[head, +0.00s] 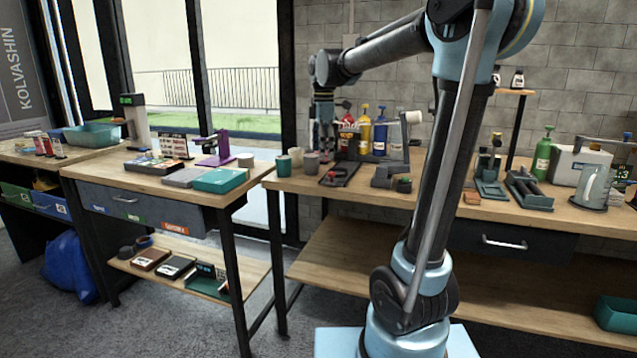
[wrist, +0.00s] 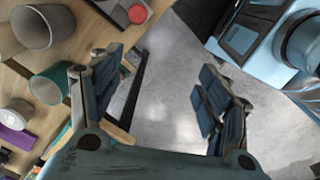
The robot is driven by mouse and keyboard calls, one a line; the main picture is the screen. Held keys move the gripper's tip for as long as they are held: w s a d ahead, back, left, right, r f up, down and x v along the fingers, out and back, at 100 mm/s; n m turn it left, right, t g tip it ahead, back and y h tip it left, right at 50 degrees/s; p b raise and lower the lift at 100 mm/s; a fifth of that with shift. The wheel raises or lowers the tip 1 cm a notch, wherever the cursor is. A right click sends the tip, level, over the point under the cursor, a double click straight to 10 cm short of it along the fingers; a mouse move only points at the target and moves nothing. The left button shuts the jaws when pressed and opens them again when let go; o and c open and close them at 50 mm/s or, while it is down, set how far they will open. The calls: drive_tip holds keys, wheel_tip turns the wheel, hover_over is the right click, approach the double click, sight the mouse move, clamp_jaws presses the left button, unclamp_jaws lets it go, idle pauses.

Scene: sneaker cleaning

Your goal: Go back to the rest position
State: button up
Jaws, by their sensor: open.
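My gripper (wrist: 165,100) is open and empty in the wrist view, with grey floor showing between its two dark fingers.
The left table (head: 120,172) carries boxes, a teal case (head: 218,180) and a purple stand (head: 215,147). Bottles (head: 380,130) and small devices crowd the right bench. A gap of floor lies between the tables. A blue bag (head: 68,265) lies at the far left.

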drive_tip(key=s+d+f+m, duration=0.5)
drive_tip(key=s+f+m, duration=0.1)
drive_tip(key=s, duration=0.3)
drive_tip(key=s+d+f+m+t, duration=0.1)
drive_tip(key=s+d+f+m, duration=0.5)
drive_tip(key=s+f, duration=0.3)
drive_tip(key=s+d+f+m+t, duration=0.1)
drive_tip(key=s+d+f+m, duration=0.5)
drive_tip(key=s+f+m, duration=0.2)
drive_tip(key=shift+s+d, duration=0.2)
drive_tip(key=shift+s, duration=0.85)
drive_tip(key=shift+f, duration=0.1)
